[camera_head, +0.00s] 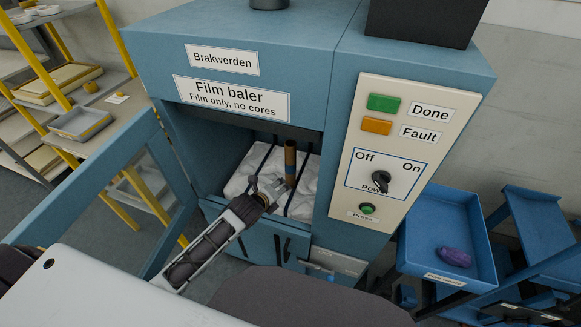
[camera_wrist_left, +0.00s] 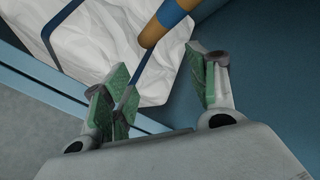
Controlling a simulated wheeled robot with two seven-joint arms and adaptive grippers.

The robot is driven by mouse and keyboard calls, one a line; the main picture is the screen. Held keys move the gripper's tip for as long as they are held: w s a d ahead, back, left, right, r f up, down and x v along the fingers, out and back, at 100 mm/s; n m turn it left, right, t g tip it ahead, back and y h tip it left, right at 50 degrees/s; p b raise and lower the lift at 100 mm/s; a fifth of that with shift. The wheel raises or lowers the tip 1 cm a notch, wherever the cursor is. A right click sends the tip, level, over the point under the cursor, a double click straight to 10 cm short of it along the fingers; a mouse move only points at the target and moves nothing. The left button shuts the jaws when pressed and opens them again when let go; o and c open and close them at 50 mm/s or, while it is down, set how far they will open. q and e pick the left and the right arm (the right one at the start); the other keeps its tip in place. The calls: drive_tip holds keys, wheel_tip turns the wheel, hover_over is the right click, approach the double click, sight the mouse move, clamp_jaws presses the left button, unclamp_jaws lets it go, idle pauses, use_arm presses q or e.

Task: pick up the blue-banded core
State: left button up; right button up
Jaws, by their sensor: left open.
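The blue-banded core (camera_head: 290,160) is a brown tube standing roughly upright at the white film bale inside the open baler chamber. Its blue band (camera_wrist_left: 171,14) shows in the left wrist view, at the top edge, with a brown end below it. My left gripper (camera_head: 271,187) reaches into the chamber just in front of and below the core. In the left wrist view its green-padded fingers (camera_wrist_left: 157,84) are spread, with nothing between the tips but a dark strap. The core is beyond the fingertips, apart from them. My right gripper is out of view.
The white bale (camera_head: 245,170) has dark straps. The open baler door (camera_head: 105,190) stands at the left of my arm. The control panel (camera_head: 390,150) has a power switch and buttons. A blue tray (camera_head: 480,225) at right holds a purple item (camera_head: 455,257).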

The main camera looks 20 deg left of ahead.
sight(287, 163)
use_arm(q)
drive_tip(key=w+a+r+m+t+h, duration=0.1)
drive_tip(key=w+a+m+t, duration=0.1)
drive_tip(key=w+m, duration=0.6)
drive_tip(key=shift+w+a+r+m+t, duration=0.2)
drive_tip(key=shift+w+r+m+t, duration=0.15)
drive_tip(key=shift+m, duration=1.95)
drive_tip(key=shift+w+f, duration=0.15)
drive_tip(key=shift+f, duration=0.05)
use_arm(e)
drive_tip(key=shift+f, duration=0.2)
use_arm(q)
drive_tip(key=shift+b+x, duration=1.1)
drive_tip(key=shift+b, duration=0.05)
drive_tip(key=shift+w+d+f+b, duration=0.15)
drive_tip(key=shift+w+f+b, duration=0.05)
drive_tip(key=shift+w+b, duration=0.15)
drive_tip(key=shift+b+x, duration=0.9)
drive_tip(key=shift+x, duration=0.05)
drive_tip(key=shift+b+x, duration=1.25)
drive_tip(key=shift+x, duration=0.1)
drive_tip(key=shift+w+d, duration=0.1)
drive_tip(key=shift+w, duration=0.2)
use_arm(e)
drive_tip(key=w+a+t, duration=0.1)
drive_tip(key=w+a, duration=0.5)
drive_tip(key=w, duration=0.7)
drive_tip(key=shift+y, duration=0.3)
